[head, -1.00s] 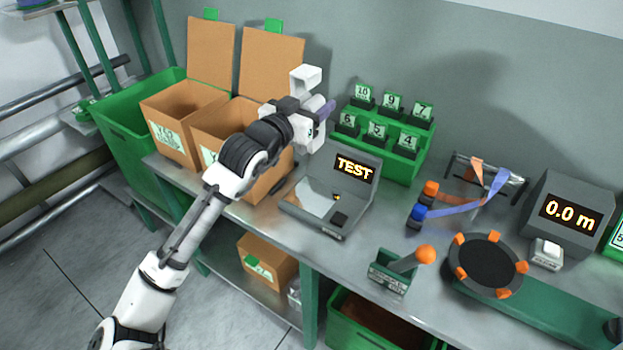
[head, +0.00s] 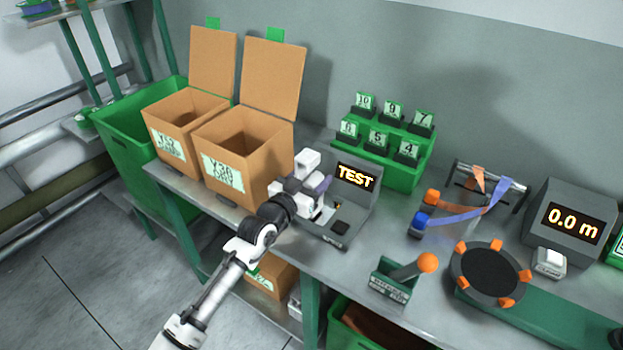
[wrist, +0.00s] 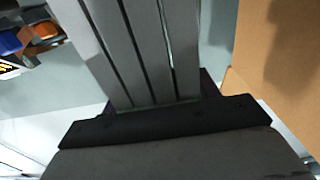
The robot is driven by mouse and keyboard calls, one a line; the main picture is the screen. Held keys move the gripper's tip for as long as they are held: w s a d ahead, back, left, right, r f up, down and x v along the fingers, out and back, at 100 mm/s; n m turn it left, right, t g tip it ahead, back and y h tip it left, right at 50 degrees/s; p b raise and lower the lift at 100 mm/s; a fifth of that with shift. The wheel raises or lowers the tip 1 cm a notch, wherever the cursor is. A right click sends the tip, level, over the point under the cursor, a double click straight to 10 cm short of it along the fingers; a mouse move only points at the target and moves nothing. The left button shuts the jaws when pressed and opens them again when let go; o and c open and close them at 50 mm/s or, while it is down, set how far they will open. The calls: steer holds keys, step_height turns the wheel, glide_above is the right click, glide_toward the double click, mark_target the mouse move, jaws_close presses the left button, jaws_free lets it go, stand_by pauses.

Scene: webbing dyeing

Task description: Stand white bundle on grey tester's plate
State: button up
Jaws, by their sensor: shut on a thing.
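My gripper (head: 312,195) is over the left part of the grey tester (head: 345,212), which has a lit TEST display. A pale piece (head: 308,208) at the jaws looks like the white bundle, held low at the tester's plate. A purplish part shows beside it. My gripper hides most of the plate, so I cannot tell whether the bundle touches it or stands upright. In the wrist view, long pale grey strips with dark gaps (wrist: 145,50) run out from the dark gripper body; I cannot separate fingers from bundle there.
An open cardboard box (head: 240,155) stands close left of my gripper, with another box (head: 182,125) beyond. A green rack of numbered tags (head: 385,145) is behind the tester. An orange-knobbed lever (head: 410,270) and a round dark turntable (head: 488,272) stand to the right.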

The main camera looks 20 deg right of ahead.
steer(key=shift+f, duration=0.2)
steer(key=shift+f, duration=0.15)
steer(key=o, duration=1.1)
steer(key=shift+r, duration=0.25)
steer(key=shift+b+v, duration=2.5)
steer(key=shift+v, duration=3.5)
